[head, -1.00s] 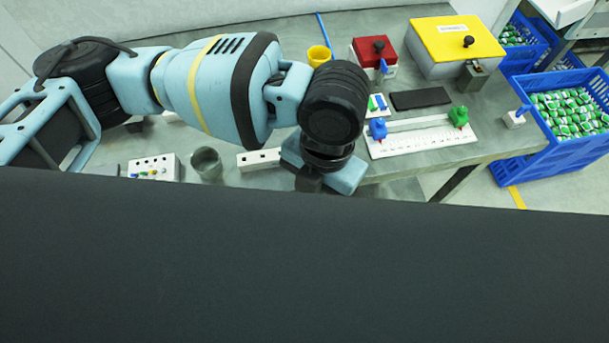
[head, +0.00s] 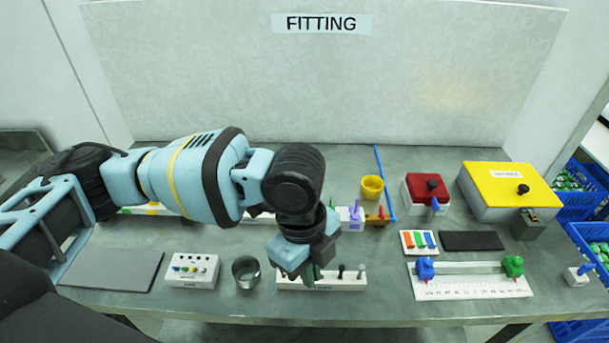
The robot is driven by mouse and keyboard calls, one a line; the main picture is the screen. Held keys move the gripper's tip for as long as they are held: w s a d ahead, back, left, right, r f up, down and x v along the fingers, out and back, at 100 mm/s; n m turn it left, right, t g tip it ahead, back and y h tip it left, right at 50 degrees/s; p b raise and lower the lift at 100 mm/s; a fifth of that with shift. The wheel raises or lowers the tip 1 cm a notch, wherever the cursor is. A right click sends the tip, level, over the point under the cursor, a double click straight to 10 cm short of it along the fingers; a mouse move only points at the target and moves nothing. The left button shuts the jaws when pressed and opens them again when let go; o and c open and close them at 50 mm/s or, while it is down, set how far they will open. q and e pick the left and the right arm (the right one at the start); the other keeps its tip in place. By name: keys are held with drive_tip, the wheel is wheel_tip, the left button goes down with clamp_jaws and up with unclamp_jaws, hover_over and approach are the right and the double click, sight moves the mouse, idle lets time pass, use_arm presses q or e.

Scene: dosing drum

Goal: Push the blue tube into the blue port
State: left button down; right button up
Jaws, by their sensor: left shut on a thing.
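A long thin blue tube (head: 384,180) lies at the back of the bench, its near end beside a small brown block (head: 377,219). I cannot make out for certain which part is the blue port. My left gripper (head: 312,270) points down over a white rack (head: 345,285) at the front of the bench. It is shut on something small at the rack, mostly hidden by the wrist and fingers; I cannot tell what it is. It is well apart from the blue tube. My right gripper is not in view.
A yellow cup (head: 372,188), red-topped box (head: 427,190) and yellow-lidded box (head: 508,189) stand behind. A ruled white board (head: 470,286) with blue and green sliders lies right. A grey cup (head: 246,272) and white socket box (head: 193,270) stand left of the rack.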

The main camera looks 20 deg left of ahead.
use_arm(q)
drive_tip(key=w+a+r+n+t, duration=0.1)
drive_tip(key=w+a+r+n, duration=0.1)
drive_tip(key=a+n, duration=0.4)
drive_tip(key=w+a+r+n+t+y, duration=0.1)
drive_tip(key=a+n, duration=0.5)
drive_tip(key=n, duration=1.1)
drive_tip(key=shift+w+a+r+t+y, duration=0.3)
drive_tip(key=shift+w+r, duration=0.35)
drive_tip(key=shift+w, duration=0.35)
drive_tip(key=shift+w+d, duration=0.1)
drive_tip(key=shift+d, duration=0.05)
